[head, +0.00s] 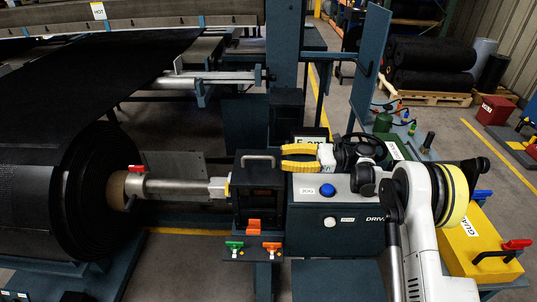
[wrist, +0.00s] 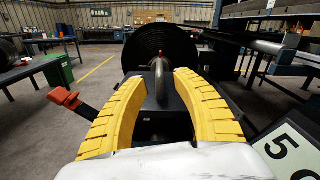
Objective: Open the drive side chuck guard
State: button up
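The drive side chuck guard (head: 258,190) is a dark box on the left end of the drive housing, where the steel roll shaft enters. A grey arched handle (head: 258,158) stands on top of it. The guard looks closed over the chuck. My gripper (head: 284,157) is open and empty, its yellow fingers pointing left, just right of the handle. In the wrist view the handle (wrist: 159,82) shows between the two spread fingers, and no finger visibly touches it. The wrist view also shows my gripper (wrist: 159,76) and part of the dark guard below the handle.
The drive housing (head: 335,225) has a blue button. A large black roll (head: 80,190) is on the left. A blue post (head: 285,45) rises behind. A yellow box (head: 480,250) stands at right.

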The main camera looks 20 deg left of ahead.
aim_at(245, 157)
jog(key=shift+a+f, duration=0.1)
jog(key=shift+f, duration=0.1)
jog(key=b+x, duration=0.3)
jog(key=x, duration=0.7)
jog(key=shift+s+a, duration=0.15)
jog(key=shift+a, duration=0.1)
jog(key=shift+r, duration=0.1)
grip_shut()
